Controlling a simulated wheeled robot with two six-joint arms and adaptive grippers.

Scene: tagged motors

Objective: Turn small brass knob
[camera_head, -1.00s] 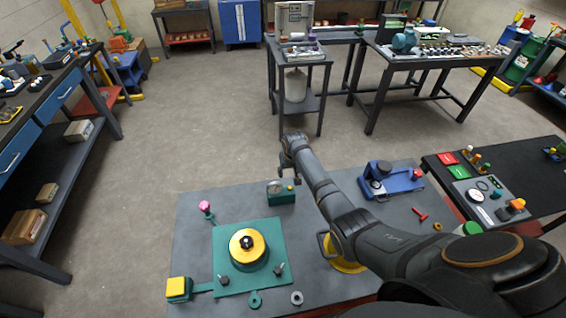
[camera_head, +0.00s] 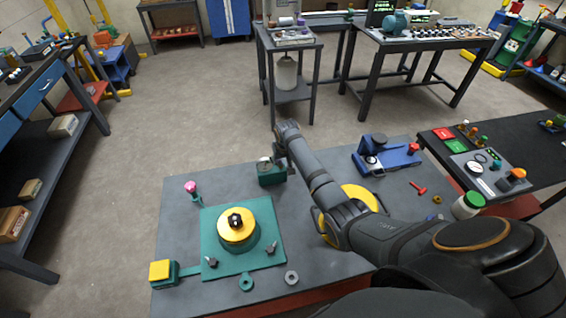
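A small green box (camera_head: 269,179) with a round dial on its face stands at the back of the grey workbench. The small brass knob, seen earlier at the right of that box's dial, cannot be made out now; my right gripper is in front of that spot. My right gripper (camera_head: 281,163) hangs at the end of my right arm, right beside the box's right side. It is too small and dark to tell whether its fingers are open or touch anything. My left gripper is not in view.
A green plate with a yellow-topped round dial (camera_head: 238,226) and two small black knobs lies at front left. A pink knob (camera_head: 191,188) stands behind it. A yellow wheel (camera_head: 362,198) is partly behind my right arm. A blue device (camera_head: 387,156) stands at back right.

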